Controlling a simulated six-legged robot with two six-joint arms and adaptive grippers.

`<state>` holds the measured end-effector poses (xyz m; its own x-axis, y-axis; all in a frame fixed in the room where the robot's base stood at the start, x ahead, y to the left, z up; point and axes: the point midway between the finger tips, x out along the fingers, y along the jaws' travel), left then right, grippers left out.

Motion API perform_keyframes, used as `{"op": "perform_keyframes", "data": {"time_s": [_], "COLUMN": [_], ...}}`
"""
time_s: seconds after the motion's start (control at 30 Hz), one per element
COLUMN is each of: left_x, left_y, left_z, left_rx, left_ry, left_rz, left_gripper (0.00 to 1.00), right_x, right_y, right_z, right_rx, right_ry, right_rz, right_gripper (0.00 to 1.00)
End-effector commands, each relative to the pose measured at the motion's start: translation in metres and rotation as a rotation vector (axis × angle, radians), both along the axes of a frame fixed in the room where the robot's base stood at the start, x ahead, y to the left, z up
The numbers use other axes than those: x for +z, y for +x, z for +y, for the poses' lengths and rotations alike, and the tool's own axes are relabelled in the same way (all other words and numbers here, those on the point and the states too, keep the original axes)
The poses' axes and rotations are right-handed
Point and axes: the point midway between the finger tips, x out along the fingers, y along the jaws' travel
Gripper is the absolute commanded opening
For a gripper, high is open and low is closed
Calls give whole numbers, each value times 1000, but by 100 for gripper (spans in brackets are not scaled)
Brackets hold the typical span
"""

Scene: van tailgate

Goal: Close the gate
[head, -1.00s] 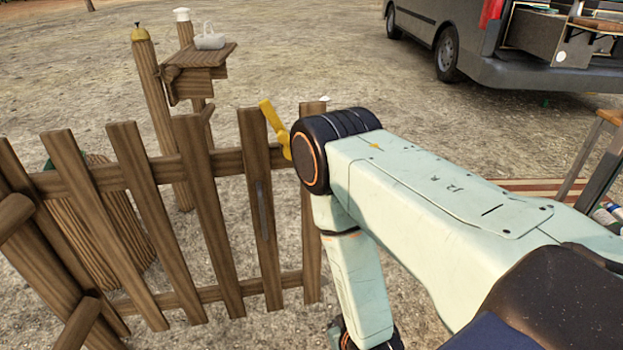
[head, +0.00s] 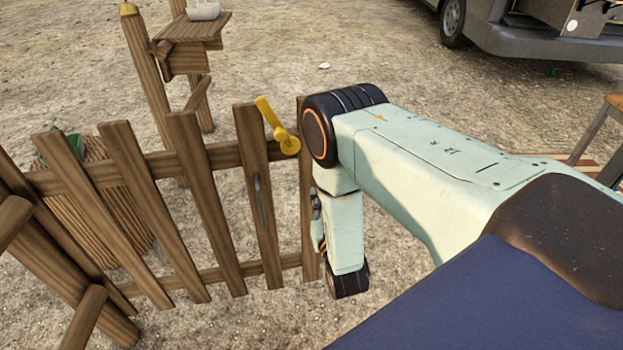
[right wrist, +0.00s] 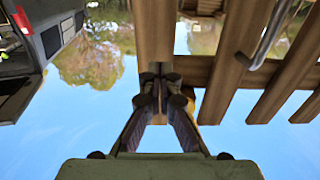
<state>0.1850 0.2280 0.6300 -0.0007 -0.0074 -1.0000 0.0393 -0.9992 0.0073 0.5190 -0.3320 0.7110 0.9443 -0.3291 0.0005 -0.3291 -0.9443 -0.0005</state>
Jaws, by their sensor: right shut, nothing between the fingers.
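The wooden gate (head: 212,205) of tapered slats stands in the left half of the head view. A yellow latch lever (head: 275,123) sits tilted near its top right, and a dark metal pull handle (head: 260,203) is on a slat. My right arm covers part of the gate's right end. My right gripper (right wrist: 157,88) is shut and empty. In the right wrist view, which looks upside down, its fingertips overlap an end slat (right wrist: 154,30); I cannot tell whether they touch it. The handle also shows there (right wrist: 270,35). My left gripper is not in view.
A fence post (head: 148,85) and a small wooden shelf (head: 192,35) stand behind the gate. A ribbed wooden container (head: 105,215) is behind its left slats. A grey van (head: 530,35) is at the back right. Gravel ground between is open.

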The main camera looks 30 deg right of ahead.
Motion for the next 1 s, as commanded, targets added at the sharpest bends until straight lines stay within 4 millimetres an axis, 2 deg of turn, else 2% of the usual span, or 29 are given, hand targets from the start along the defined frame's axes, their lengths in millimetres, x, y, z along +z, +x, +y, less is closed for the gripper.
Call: {"op": "perform_keyframes", "data": {"time_s": [0.2, 0.4, 0.57, 1.0], "left_x": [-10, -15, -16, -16], "left_y": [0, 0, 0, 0], "left_z": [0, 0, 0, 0], "left_rx": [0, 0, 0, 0], "left_ry": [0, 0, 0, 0], "left_rz": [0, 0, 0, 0], "left_gripper": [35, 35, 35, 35], "right_x": [-1, 0, 0, 0], "right_y": [38, 61, 69, 69], "right_z": [-14, -23, -26, -27], "right_rx": [-1, -1, 0, 0], "right_ry": [-1, 0, -1, -1], "right_rz": [-3, -1, 0, 1], "right_gripper": [0, 0, 0, 0]}}
